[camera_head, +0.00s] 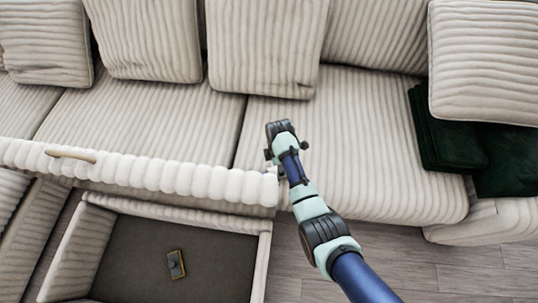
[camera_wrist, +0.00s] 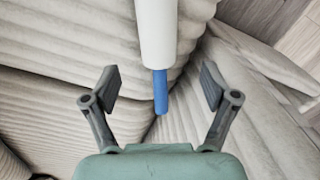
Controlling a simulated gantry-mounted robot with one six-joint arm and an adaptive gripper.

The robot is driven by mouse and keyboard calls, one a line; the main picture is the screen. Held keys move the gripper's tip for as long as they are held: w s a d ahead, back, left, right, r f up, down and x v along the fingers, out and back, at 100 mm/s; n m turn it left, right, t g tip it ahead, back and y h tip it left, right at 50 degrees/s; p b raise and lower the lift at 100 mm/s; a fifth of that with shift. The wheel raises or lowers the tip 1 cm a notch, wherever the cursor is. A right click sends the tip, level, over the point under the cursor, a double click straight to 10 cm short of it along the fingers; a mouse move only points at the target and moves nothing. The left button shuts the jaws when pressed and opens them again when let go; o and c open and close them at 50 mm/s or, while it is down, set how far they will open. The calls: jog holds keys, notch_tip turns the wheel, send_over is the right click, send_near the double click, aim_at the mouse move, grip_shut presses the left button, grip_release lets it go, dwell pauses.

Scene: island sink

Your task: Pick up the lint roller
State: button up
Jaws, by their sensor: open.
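The lint roller (camera_wrist: 157,35) shows in the wrist view as a white cylinder entering from the top edge. Its blue handle (camera_wrist: 161,93) points down toward my gripper's palm. My gripper (camera_wrist: 161,80) is open, one finger on each side of the handle, with visible gaps on both sides. I cannot tell whether the handle is at the depth of the fingertips. In the head view my arm reaches over the sofa front, and I cannot make out the roller or the gripper's fingers clearly there.
The ribbed beige sofa (camera_head: 360,140) fills the back, with several cushions and a dark green blanket (camera_head: 450,145) at right. An open compartment (camera_head: 130,225) at lower left holds a small dark box (camera_head: 176,264) with a yellow edge. Wooden floor (camera_head: 410,265) is clear at lower right.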

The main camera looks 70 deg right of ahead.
jog(key=f+b, duration=0.3)
jog(key=f, duration=0.2)
jog(key=f+b, duration=0.2)
jog(key=f, duration=0.1)
jog(key=shift+s+d+b, duration=0.15)
jog(key=shift+d+b, duration=0.1)
jog(key=shift+b, duration=0.1)
jog(key=shift+r, duration=0.2)
jog(key=shift+c, duration=1)
jog(key=c, duration=1.2)
notch_tip(320, 180, up, 20)
jog(key=p, duration=1.1)
jog(key=shift+r, duration=0.1)
